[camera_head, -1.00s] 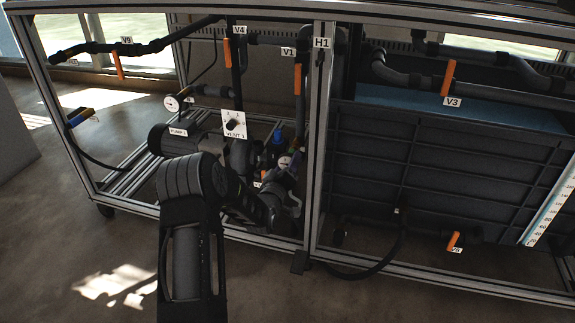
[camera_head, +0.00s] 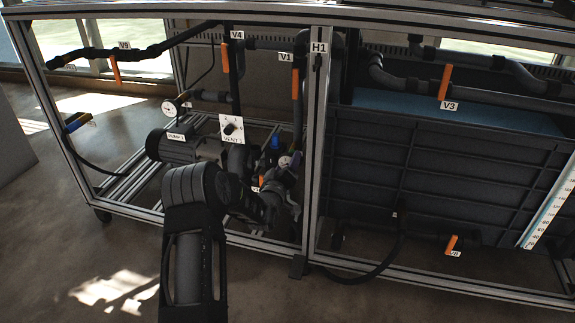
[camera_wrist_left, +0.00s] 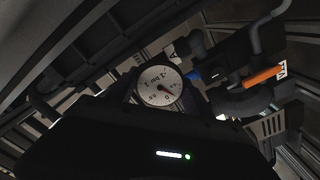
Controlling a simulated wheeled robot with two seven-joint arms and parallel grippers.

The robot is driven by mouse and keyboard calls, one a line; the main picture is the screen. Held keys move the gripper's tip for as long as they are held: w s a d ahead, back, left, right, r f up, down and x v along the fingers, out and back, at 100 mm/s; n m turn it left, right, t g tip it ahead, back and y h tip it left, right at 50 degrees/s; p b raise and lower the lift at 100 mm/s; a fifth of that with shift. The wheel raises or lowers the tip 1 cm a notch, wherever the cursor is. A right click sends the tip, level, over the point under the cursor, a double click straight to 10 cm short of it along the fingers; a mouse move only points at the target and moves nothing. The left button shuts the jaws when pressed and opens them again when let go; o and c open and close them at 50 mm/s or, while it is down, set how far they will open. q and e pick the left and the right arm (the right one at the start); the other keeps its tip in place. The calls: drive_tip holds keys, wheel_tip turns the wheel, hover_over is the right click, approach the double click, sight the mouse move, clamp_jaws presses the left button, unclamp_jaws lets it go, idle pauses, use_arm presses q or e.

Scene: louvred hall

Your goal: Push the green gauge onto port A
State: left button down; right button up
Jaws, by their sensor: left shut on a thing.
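My left gripper (camera_head: 284,181) is inside the left bay of the frame, below the small blue part (camera_head: 276,143) on the pipework. No green shows clearly on the gauge. In the head view a pale round face (camera_head: 285,162), probably this gauge, shows at the fingertips. A tag reading A (camera_wrist_left: 172,51) is just beyond the gauge in the left wrist view. I cannot tell whether the gauge touches the port. My right gripper is out of view.
A dark upright pipe with an orange handle (camera_head: 296,84) and a metal post (camera_head: 317,150) stand close to the gripper. A pump (camera_head: 175,146) and a vent panel (camera_head: 232,129) are to its left. In the left wrist view a blue part (camera_wrist_left: 193,75) is beside the gauge.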

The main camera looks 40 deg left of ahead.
use_arm(q)
drive_tip(key=shift+c, duration=1.8)
unclamp_jaws()
drive_tip(key=p+v, duration=0.1)
drive_tip(key=v, duration=0.6)
